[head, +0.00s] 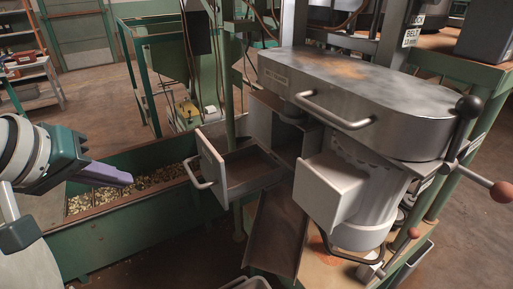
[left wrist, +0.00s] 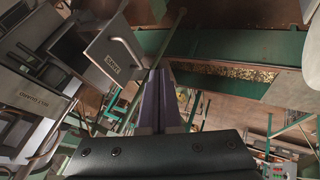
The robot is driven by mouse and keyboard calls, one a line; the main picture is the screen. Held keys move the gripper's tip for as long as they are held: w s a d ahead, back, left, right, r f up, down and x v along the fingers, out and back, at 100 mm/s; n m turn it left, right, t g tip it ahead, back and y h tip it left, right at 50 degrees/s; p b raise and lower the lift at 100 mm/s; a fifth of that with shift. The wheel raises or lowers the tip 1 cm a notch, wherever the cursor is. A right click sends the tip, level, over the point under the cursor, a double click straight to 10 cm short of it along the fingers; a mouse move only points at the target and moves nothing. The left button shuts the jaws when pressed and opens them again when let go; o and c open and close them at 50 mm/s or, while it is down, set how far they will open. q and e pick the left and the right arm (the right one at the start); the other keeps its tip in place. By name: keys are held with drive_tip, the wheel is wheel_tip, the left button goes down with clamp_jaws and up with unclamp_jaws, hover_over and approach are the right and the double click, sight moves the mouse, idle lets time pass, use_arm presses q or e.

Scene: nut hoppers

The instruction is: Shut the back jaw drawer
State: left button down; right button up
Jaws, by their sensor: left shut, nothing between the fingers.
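An open drawer (head: 240,167) sticks out to the left from the grey machine, below its rounded metal cover. Its light grey front panel (head: 212,155) carries a bar handle and stands clear of the housing; the inside of the drawer looks empty. In the left wrist view the drawer front (left wrist: 112,62) shows at upper left with its handle and a small label that I cannot read surely. My left gripper (head: 129,181) is shut and empty, its purple fingers pointing right toward the drawer, with a gap before the handle. The fingers also show in the left wrist view (left wrist: 161,98). My right gripper is out of view.
A green trough (head: 120,235) filled with nuts (head: 150,186) lies below my left gripper and the drawer. A dark chute (head: 275,232) slopes down under the drawer. The metal cover (head: 350,85) with its handle and a lever with a red-brown knob (head: 502,192) stand to the right.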

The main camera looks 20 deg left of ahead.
use_arm(q)
drive_tip(key=w+d+f+b, duration=0.1)
drive_tip(key=w+d+f, duration=0.1)
drive_tip(key=w+f, duration=0.5)
drive_tip(key=w, duration=0.2)
drive_tip(key=shift+w+d, duration=0.3)
drive_tip(key=shift+d, duration=0.05)
